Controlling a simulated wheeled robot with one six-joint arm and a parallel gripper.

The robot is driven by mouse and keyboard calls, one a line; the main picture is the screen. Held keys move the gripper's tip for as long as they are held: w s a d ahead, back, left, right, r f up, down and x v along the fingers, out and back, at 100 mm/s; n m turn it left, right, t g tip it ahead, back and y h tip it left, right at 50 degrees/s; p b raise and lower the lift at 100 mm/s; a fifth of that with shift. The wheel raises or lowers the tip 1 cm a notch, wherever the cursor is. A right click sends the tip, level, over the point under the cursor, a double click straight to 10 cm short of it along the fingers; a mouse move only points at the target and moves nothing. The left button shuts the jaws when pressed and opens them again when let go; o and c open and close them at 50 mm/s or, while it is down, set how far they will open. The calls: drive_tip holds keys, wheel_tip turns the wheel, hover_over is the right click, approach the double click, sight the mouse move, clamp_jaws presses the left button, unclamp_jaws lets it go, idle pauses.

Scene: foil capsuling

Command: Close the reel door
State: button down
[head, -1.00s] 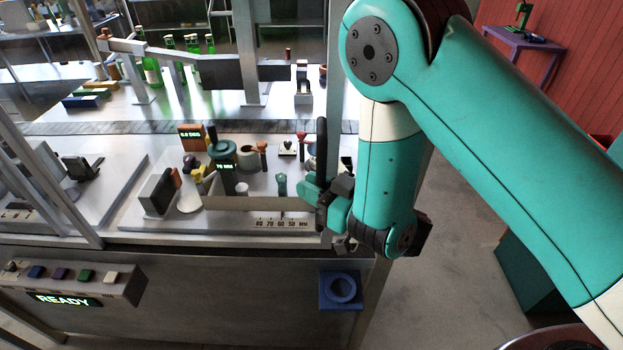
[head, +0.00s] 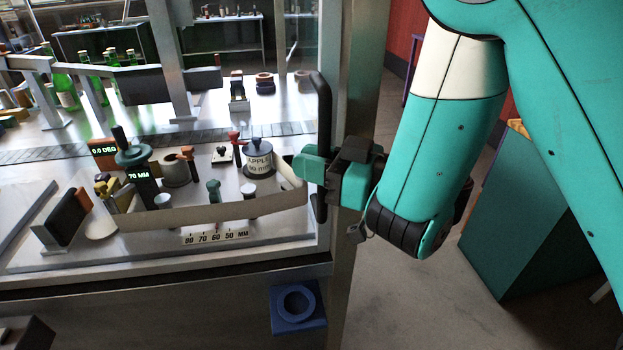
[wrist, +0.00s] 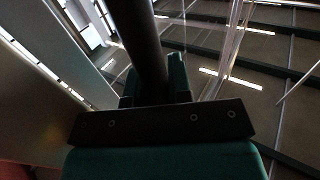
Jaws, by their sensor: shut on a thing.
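A long black upright bar handle (head: 322,95) stands at the right end of the machine's work deck, in front of a grey post. I take it for the reel door's handle; the door panel's outline is hard to make out. My gripper (head: 317,172) is shut on the lower half of this handle, reaching it from the right. In the wrist view, the dark handle (wrist: 147,45) runs up between my teal fingertips (wrist: 153,82). A clear, glass-like panel edge (wrist: 235,45) shows to its right.
Behind the handle, a reel marked APPLE (head: 259,160) and a pale strip (head: 215,213) lie on the deck. A blue ring holder (head: 297,306) juts from the machine front. Grey posts (head: 357,90) stand close to my gripper. Open floor (head: 410,310) lies to the right.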

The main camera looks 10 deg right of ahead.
drive_tip(key=shift+w+d, duration=0.1)
drive_tip(key=shift+d, duration=0.05)
drive_tip(key=c, duration=1.4)
unclamp_jaws()
drive_tip(key=o, duration=0.3)
drive_tip(key=shift+d, duration=0.2)
drive_tip(key=shift+o, duration=0.2)
drive_tip(key=shift+a, duration=0.15)
